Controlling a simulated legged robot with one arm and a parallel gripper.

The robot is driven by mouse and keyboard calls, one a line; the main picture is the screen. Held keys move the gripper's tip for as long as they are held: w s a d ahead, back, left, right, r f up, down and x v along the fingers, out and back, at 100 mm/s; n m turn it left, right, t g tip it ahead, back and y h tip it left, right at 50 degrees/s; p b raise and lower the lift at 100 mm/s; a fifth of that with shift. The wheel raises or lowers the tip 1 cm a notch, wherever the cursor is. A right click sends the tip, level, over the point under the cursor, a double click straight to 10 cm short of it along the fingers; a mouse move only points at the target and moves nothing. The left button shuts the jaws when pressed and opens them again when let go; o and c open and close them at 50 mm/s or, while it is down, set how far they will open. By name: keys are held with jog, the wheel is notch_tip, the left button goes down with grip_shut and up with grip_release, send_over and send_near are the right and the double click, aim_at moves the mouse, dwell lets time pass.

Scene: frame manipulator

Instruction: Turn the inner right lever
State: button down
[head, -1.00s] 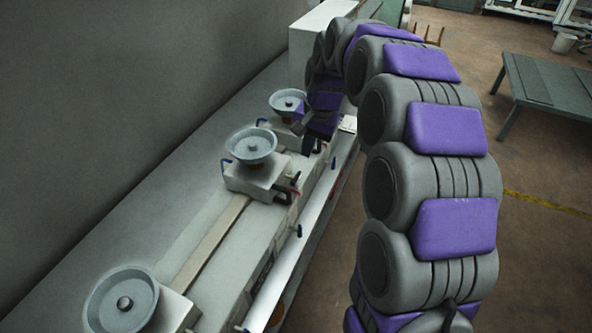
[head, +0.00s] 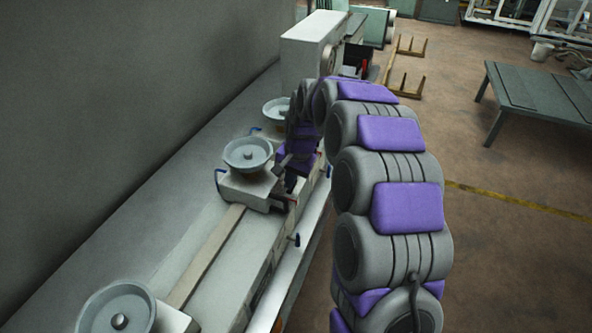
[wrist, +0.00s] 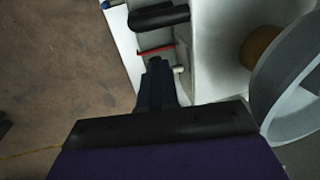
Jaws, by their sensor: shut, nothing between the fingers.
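My gripper (head: 290,182) hangs at the right side of the middle unit, a pale block (head: 245,190) with a grey round dish on top. In the wrist view my gripper (wrist: 156,68) is shut and empty, with its tips beside a thin red lever (wrist: 156,51). Contact cannot be told. A thick black bar (wrist: 158,17) lies beyond the red lever. In the head view a dark lever (head: 284,201) sticks out at the unit's right side, just below the gripper. Which lever is the inner right one cannot be told.
A near dish (head: 117,310) and a far dish (head: 277,110) stand along the same bench. In the wrist view a large dish (wrist: 295,85) is close on the right. Open floor (head: 480,240) lies right of the arm.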

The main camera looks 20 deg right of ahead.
aim_at(289, 192)
jog(key=shift+w+a+f, duration=0.1)
jog(key=shift+a+f, duration=0.1)
jog(key=shift+f, duration=0.45)
jog(key=shift+d+f, duration=0.1)
jog(key=shift+d, duration=0.65)
jog(key=shift+a, duration=0.4)
jog(key=shift+s+a+t+h, duration=0.2)
jog(key=shift+s+t+h, duration=0.05)
jog(key=shift+t+h, duration=0.05)
jog(key=t+h, duration=0.1)
jog(key=f+t, duration=0.1)
jog(key=shift+s+t+h, duration=0.4)
jog(key=shift+s+a+f+n+t+h, duration=0.15)
jog(key=shift+a+f+n+t+h, duration=0.15)
jog(key=shift+t+h, duration=0.3)
jog(key=shift+a+f, duration=0.1)
jog(key=shift+f, duration=0.1)
